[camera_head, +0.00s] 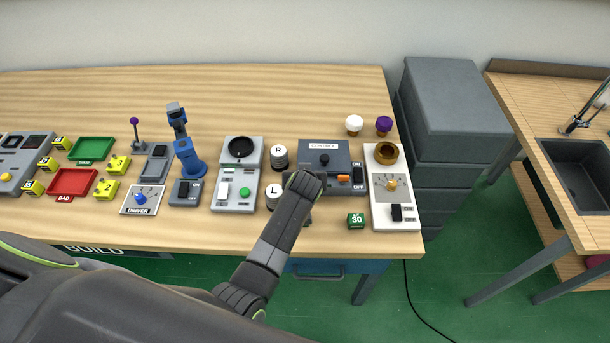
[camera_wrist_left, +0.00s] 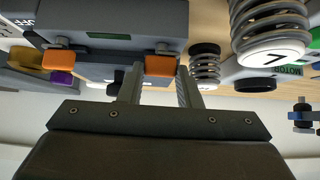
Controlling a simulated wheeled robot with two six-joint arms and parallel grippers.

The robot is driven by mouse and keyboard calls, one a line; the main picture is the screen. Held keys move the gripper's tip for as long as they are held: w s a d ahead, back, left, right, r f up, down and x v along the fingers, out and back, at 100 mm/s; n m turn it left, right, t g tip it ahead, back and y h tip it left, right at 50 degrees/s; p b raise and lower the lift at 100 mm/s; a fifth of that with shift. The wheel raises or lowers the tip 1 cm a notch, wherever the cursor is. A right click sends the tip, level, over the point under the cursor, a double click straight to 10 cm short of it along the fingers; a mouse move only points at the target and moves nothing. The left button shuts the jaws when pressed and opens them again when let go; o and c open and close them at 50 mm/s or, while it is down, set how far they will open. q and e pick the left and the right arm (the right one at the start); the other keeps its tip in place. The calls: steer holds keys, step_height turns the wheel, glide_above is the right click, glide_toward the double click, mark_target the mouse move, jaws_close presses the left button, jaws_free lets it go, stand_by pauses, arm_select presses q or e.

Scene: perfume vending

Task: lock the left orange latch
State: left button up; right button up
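The grey control box (camera_head: 330,160) stands near the right end of the table, with a black knob on top. In the wrist view, two orange latches show on the box's edge. The right latch (camera_wrist_left: 57,60) also shows in the head view (camera_head: 344,178). The left latch (camera_wrist_left: 160,66), beside the spring marked L, is hidden behind my arm in the head view. My left gripper (camera_wrist_left: 159,82) is open, its two fingers apart on either side of the left latch. I cannot tell if they touch it. My right gripper is not in view.
The L spring (camera_head: 272,196) and the R spring (camera_head: 279,157) stand close left of the box. A white panel (camera_head: 378,213) with a brass ring stands to the right.

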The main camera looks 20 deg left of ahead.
arm_select(q)
steer(key=shift+c, duration=1)
steer(key=shift+a+r+m+h+p, duration=0.15)
steer(key=shift+m+h+p, duration=0.35)
steer(key=shift+p, duration=0.55)
steer(key=shift+a+m+h+p, duration=0.1)
steer(key=shift+m+h+p, duration=0.7)
steer(key=shift+m, duration=0.3)
steer(key=shift+m+h, duration=0.8)
steer(key=shift+m, duration=0.4)
steer(key=o, duration=1)
